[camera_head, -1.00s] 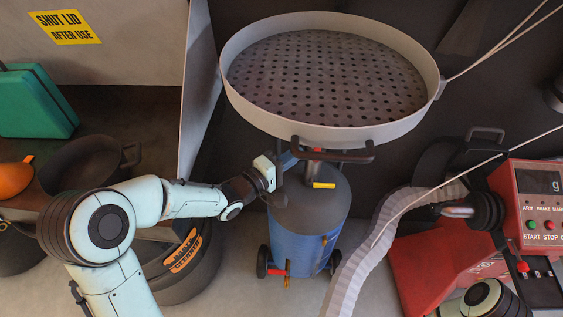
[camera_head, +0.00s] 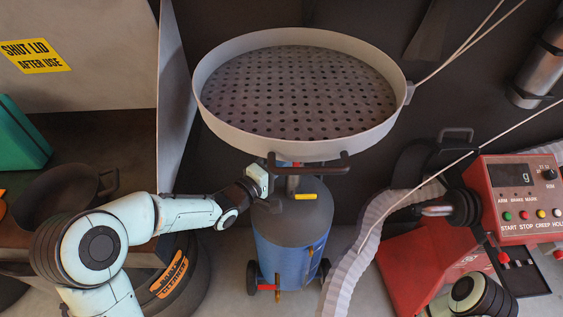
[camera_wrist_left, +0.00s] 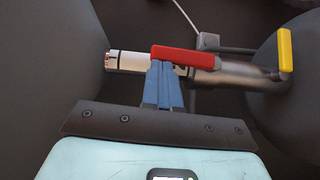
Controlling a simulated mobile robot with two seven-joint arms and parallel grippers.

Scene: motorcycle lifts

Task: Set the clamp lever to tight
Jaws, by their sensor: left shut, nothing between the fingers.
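The red clamp lever (camera_wrist_left: 183,56) lies along the metal post of the drain unit in the left wrist view. In the head view it is mostly hidden under the pan's handle. The post (camera_wrist_left: 127,62) runs between the round pan (camera_head: 208,104) and the blue tank (camera_head: 283,243). My left gripper (camera_wrist_left: 163,68) is shut and empty, its blue fingertips at the lever's left end. I cannot tell whether they touch it. In the head view the gripper's body (camera_head: 258,180) is left of the post, below the pan; its fingertips are not clear. My right gripper is out of view.
A yellow lever (camera_wrist_left: 286,50) is on the tank side of the post. The pan's black handle (camera_head: 308,166) overhangs the gripper. A pale hose (camera_head: 365,238) and a red control box (camera_head: 516,190) stand to the right. A grey panel (camera_head: 174,100) is at left.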

